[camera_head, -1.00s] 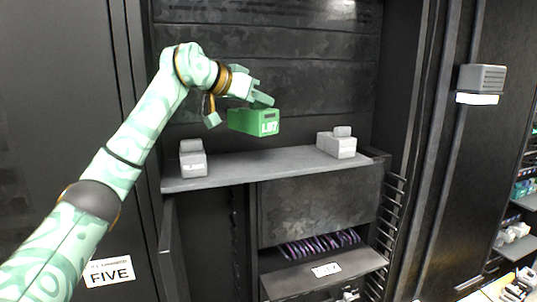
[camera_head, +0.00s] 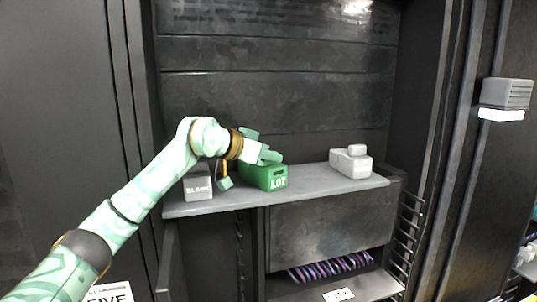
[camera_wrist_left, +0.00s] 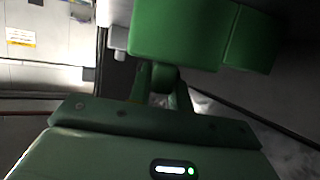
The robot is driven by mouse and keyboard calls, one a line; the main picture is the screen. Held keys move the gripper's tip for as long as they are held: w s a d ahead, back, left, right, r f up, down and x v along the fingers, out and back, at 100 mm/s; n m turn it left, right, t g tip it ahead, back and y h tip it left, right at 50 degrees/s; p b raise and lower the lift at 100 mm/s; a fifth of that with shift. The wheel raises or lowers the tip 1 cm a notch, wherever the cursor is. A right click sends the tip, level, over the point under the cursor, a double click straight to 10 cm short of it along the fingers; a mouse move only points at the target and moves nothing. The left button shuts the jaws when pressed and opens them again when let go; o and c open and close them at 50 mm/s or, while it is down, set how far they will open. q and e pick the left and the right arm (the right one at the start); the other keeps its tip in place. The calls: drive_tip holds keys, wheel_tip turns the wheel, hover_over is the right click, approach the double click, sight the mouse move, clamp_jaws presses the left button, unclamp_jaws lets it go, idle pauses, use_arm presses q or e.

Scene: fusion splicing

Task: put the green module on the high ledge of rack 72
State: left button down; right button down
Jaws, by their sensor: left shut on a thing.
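The green module (camera_head: 264,177), with white lettering on its front, is at the grey ledge (camera_head: 320,190) of the rack, between the blank block and the white block. Its underside looks to be at the ledge surface; I cannot tell for sure whether it touches. My left gripper (camera_head: 252,165) is shut on the module from its left and upper side. In the left wrist view the module (camera_wrist_left: 185,35) fills the top middle, in front of the gripper (camera_wrist_left: 165,88). My right gripper is not in view.
A grey block marked BLANK (camera_head: 197,186) stands on the ledge close left of my gripper. A white block (camera_head: 351,162) stands at the ledge's right end. Bare ledge lies between the module and the white block. Purple-edged cards (camera_head: 330,268) sit in a slot below.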

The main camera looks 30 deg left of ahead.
use_arm(q)
drive_tip(key=shift+s+d, duration=0.1)
drive_tip(key=shift+s, duration=0.1)
drive_tip(key=shift+d+f, duration=0.1)
drive_tip(key=c, duration=1.3)
unclamp_jaws()
drive_tip(key=shift+w, duration=0.15)
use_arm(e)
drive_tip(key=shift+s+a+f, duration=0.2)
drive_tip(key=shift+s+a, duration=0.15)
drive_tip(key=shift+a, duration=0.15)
